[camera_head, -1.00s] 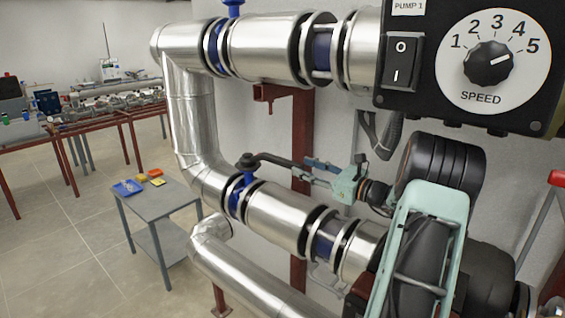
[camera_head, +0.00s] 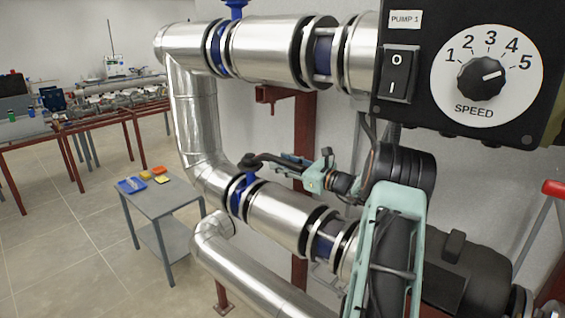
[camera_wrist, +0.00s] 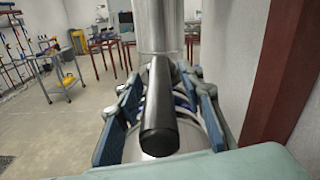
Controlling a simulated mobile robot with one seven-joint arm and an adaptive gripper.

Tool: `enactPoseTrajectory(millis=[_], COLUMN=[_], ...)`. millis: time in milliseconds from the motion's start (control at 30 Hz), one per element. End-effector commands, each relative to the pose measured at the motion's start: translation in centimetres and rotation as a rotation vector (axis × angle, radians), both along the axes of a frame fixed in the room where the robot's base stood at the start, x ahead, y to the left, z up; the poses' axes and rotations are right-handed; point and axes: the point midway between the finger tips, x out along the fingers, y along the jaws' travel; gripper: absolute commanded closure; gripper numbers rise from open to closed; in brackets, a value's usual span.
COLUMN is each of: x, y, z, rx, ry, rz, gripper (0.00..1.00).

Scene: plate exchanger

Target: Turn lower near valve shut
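The lower near valve has a blue body (camera_head: 240,193) with a black cap on the lower steel pipe in the head view. Its black lever handle (camera_head: 270,160) points right, roughly along the pipe, toward my gripper (camera_head: 284,163). In the wrist view, the handle (camera_wrist: 160,118) lies lengthwise between the two blue-padded fingers of my gripper (camera_wrist: 163,85). The fingers are spread, with gaps visible on both sides of the handle. The valve body in the wrist view is mostly hidden behind the handle and fingers.
A black pump control box (camera_head: 470,75) hangs above right of my arm. An upper steel pipe (camera_head: 265,48) runs above the valve, and red posts (camera_head: 303,130) stand behind. A grey cart (camera_head: 160,197) is on the left with open floor around it.

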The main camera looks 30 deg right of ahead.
Motion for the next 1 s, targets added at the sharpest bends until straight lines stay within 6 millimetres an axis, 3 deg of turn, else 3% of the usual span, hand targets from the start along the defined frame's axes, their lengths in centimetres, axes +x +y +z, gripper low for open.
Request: enactPoseTrajectory(millis=[267,600,1000], x=[0.15,0.13,0.14], y=[0.07,0.06,0.08], z=[-0.03,-0.02,-0.04], rx=[0.000,0.000,-0.001], ry=[0.000,0.000,0.000], rz=[0.000,0.000,-0.003], gripper=[0.65,1.00,1.00])
